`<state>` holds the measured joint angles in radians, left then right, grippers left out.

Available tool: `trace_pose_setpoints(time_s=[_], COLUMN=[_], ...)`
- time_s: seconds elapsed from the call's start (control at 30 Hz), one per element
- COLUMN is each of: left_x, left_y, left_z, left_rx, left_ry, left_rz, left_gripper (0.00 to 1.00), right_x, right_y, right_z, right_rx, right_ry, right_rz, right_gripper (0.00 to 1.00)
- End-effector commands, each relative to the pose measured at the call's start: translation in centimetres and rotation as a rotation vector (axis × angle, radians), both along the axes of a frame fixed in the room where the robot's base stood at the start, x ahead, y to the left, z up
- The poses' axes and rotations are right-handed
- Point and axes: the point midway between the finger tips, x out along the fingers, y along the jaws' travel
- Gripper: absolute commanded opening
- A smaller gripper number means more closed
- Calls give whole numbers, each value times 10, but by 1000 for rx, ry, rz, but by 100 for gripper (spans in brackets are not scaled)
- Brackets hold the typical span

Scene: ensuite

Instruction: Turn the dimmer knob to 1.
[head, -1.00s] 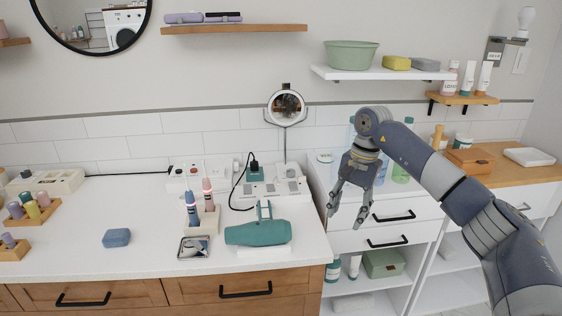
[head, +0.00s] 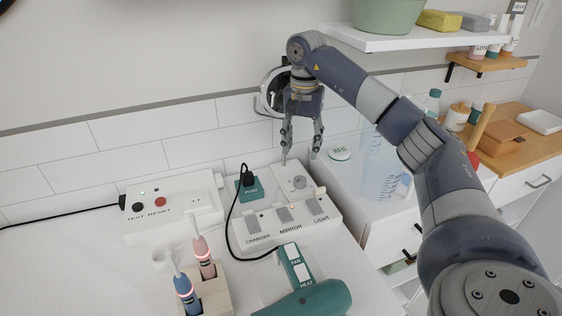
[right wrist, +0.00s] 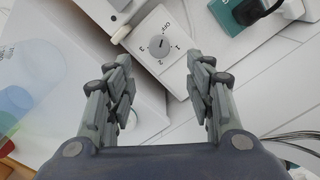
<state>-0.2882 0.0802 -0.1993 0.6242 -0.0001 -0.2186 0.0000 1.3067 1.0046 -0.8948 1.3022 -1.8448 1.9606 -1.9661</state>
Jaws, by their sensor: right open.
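The grey round dimmer knob (head: 299,183) sits on the raised back right part of the white switch panel (head: 262,228). In the right wrist view the knob (right wrist: 159,46) shows with OFF, 1, 2 and 3 printed around it. A small dark mark is on its face, but I cannot tell surely which label it points at. My right gripper (head: 300,157) is open and empty, pointing down above the knob and apart from it. In the right wrist view the knob lies between and beyond the spread fingers (right wrist: 152,62). My left gripper is out of view.
A black plug with a cord stands in the green socket (head: 248,188) left of the knob. The round mirror (head: 268,92) is close behind my right gripper. A teal hair dryer (head: 312,300) and two toothbrushes (head: 203,258) are in front. A white shelf (head: 400,40) hangs at upper right.

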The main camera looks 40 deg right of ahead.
Motion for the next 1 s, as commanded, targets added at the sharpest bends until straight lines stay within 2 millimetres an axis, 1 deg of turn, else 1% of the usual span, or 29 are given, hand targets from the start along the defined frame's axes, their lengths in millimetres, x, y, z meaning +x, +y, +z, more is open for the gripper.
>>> trace_pose_setpoints(time_s=[0.17,0.27,0.43,0.6,0.7,0.83,1.0], left_x=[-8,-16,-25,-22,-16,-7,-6], left_y=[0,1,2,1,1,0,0], left_z=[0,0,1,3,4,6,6], left_rx=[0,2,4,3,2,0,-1], left_ry=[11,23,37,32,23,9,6], left_rz=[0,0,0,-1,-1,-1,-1], left_gripper=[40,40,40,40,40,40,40], right_x=[0,-1,-2,-2,-1,-1,-1], right_y=[0,0,0,0,0,0,0], right_z=[-7,-21,-54,-84,-96,-105,-109], right_rx=[0,0,0,1,1,1,1], right_ry=[1,4,5,3,2,1,-1], right_rz=[-1,-1,-1,0,-1,-1,-1], right_gripper=[49,49,49,49,49,49,49])
